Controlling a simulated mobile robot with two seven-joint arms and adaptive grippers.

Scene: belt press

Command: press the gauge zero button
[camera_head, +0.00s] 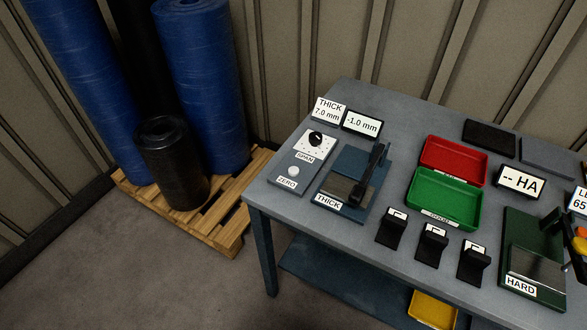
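The zero button is a small white round button (293,171) on a grey control panel (300,165) near the left end of the table. A label reading ZERO (286,183) lies just below it. A black SPAN knob (315,138) on a white dial sits higher on the same panel. The thickness gauge (350,185), a blue-grey base with a dark lever arm, stands to the right of the panel. Its display (362,123) reads -1.0 mm, and a sign (327,109) beside it reads THICK 7.0 mm. Neither of my grippers shows in the head view.
A red tray (454,155) and a green tray (446,197) sit right of the gauge, with several black labelled blocks in front. A green hardness tester (520,235) stands at the right. A wooden pallet (225,222) with blue rolls is left of the table. The button looks unobstructed.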

